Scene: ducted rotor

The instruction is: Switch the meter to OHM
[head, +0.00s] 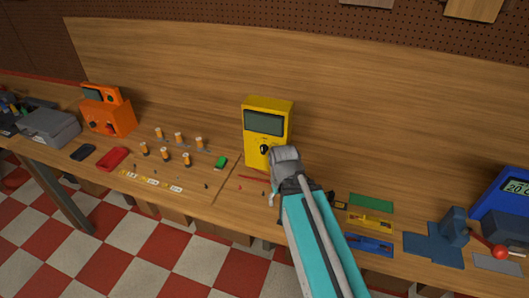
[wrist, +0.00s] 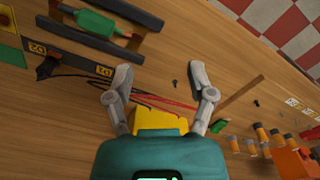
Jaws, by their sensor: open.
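The yellow meter (head: 268,138) stands upright at the back of the bench, with a dark grey display on top and a black dial (head: 264,149) below it. The dial's setting is too small to read. My gripper is in front of the meter's lower right, partly covering it in the head view. In the wrist view, my gripper (wrist: 161,73) has its two grey fingers spread wide with nothing between the tips. The yellow meter (wrist: 160,121) shows there near the finger bases, mostly hidden by the gripper body; its dial is hidden.
Red and black leads (wrist: 165,103) lie on the bench by the meter. A green part (head: 221,162) and several orange-and-white cylinders are to the left, with an orange device (head: 107,112) beyond. A blue vise-like tool (head: 440,237) and a blue display unit (head: 505,195) are at right.

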